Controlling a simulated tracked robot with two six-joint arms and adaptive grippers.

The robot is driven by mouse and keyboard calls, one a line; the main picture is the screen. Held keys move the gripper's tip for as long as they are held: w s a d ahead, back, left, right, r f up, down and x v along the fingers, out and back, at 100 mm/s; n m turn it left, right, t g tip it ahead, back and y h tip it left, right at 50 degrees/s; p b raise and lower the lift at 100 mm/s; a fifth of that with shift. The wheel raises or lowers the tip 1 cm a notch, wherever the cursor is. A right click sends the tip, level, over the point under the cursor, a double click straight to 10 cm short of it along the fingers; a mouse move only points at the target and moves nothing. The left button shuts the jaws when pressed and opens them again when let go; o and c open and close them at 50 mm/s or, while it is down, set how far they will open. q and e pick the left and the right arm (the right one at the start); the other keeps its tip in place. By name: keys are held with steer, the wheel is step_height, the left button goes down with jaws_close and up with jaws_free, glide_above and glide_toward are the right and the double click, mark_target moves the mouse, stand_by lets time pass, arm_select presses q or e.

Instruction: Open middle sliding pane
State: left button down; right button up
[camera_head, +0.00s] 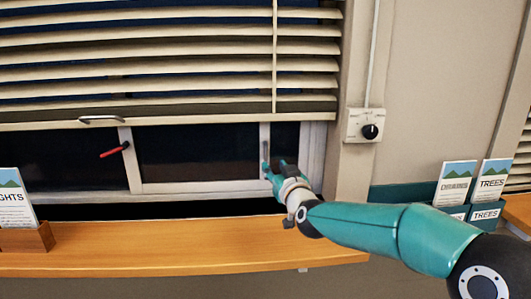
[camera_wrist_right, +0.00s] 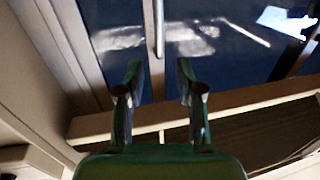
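The middle sliding pane (camera_head: 195,155) is a dark pane in a pale frame under the lowered blind. A slim vertical handle (camera_wrist_right: 158,28) shows in the right wrist view, in line with the gap between my right fingers. My right gripper (camera_head: 268,170) is at the pane's right-hand upright in the head view. In the wrist view my right gripper (camera_wrist_right: 159,68) is open, with a finger to each side of the handle's line. I cannot tell whether either finger touches it. My left gripper is not in view.
A blind (camera_head: 170,60) with a pull bar covers the upper window. A red handle (camera_head: 114,150) sits on the left upright. A wooden sill (camera_head: 180,245) runs below, with a leaflet holder (camera_head: 28,238) at left. A dial box (camera_head: 365,125) and leaflets (camera_head: 455,182) are at right.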

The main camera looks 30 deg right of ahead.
mark_target(267, 156)
steer(key=p+x, duration=0.2)
steer(key=x, duration=0.7)
steer(key=shift+w+d, duration=0.15)
steer(key=shift+w, duration=0.15)
jaws_close()
